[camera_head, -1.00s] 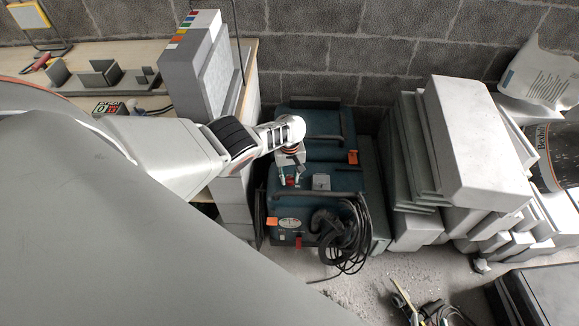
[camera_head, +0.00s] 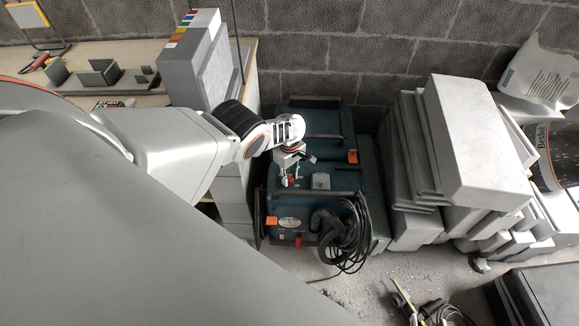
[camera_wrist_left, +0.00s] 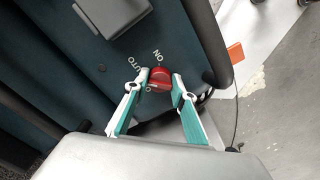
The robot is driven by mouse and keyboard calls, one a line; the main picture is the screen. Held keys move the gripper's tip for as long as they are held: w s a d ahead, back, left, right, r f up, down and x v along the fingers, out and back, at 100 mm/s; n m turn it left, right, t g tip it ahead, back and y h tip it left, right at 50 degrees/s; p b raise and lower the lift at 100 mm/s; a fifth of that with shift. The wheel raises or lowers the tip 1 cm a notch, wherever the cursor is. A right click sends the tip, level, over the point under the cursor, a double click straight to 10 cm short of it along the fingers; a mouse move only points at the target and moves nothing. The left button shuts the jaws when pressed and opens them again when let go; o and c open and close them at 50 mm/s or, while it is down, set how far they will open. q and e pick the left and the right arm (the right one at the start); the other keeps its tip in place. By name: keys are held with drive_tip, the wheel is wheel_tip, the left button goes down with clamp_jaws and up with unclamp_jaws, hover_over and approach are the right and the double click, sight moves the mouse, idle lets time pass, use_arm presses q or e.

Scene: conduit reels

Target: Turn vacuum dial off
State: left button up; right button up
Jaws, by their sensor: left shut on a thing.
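The vacuum (camera_head: 338,178) is a dark teal box-shaped machine standing on the floor in the middle of the head view. Its red dial (camera_wrist_left: 160,77) sits on the teal panel in the left wrist view, with white ON and AUTO lettering beside it and a partly hidden mark near the left fingertip. My left gripper (camera_wrist_left: 161,84) is shut on the dial, one fingertip on each side. In the head view the left gripper (camera_head: 291,181) reaches down onto the vacuum's top, with the red dial (camera_head: 291,182) small between its fingers. I cannot tell exactly where the dial points. My right gripper is not in view.
A black hose or cable coil (camera_head: 350,240) hangs over the vacuum's front. Stacked grey slabs (camera_head: 470,140) stand close on its right. A workbench (camera_head: 120,52) with a grey cabinet (camera_head: 197,75) is on the left. A block wall is behind.

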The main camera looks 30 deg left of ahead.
use_arm(q)
drive_tip(key=n, duration=0.4)
drive_tip(key=shift+a+n, duration=0.15)
drive_tip(key=shift+n, duration=0.15)
drive_tip(key=n, duration=0.4)
drive_tip(key=shift+s+a+n, duration=0.1)
drive_tip(key=shift+n, duration=0.2)
drive_tip(key=o, duration=1.1)
drive_tip(key=shift+d, duration=0.2)
